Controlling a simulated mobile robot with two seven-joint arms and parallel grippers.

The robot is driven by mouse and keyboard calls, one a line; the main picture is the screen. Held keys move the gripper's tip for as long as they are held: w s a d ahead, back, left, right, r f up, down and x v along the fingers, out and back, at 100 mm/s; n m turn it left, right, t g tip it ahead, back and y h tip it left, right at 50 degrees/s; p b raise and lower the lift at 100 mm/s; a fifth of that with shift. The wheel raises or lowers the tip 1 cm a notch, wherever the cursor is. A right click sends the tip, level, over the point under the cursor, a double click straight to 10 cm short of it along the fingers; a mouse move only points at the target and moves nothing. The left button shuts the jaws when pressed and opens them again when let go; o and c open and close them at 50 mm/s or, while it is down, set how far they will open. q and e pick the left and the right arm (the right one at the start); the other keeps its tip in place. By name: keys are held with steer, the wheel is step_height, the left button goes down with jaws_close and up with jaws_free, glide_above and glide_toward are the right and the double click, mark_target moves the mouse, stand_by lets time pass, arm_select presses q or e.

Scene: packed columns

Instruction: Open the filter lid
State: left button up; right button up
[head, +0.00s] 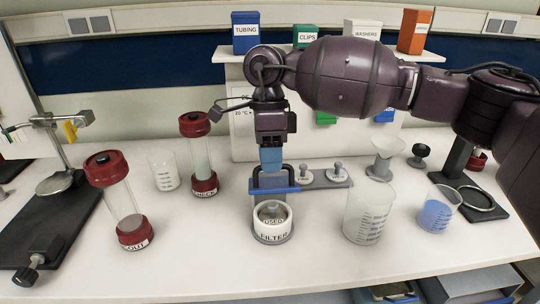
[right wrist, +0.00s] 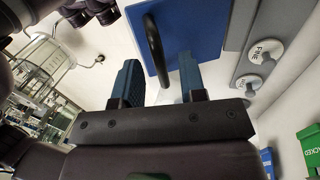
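The filter (head: 272,236) is a round white pot labelled FILTER on the bench. A knobbed disc marked USED (head: 272,220) shows inside its top. Just behind the pot is a blue part with a dark bar handle (head: 277,190); I cannot tell its exact tilt. In the right wrist view the blue plate (right wrist: 197,30) carries a black handle (right wrist: 155,48). My right gripper (head: 271,163) hangs above this part. Its two teal fingers (right wrist: 160,82) stand apart, with the handle showing in the gap; contact cannot be told. My left gripper is not in view.
A large beaker (head: 368,212) stands right of the filter, and red-capped columns (head: 123,200) stand left. Bare bench lies in front of the filter.

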jaws_close()
steer(key=shift+w+r, duration=0.1)
stand_by(0.3)
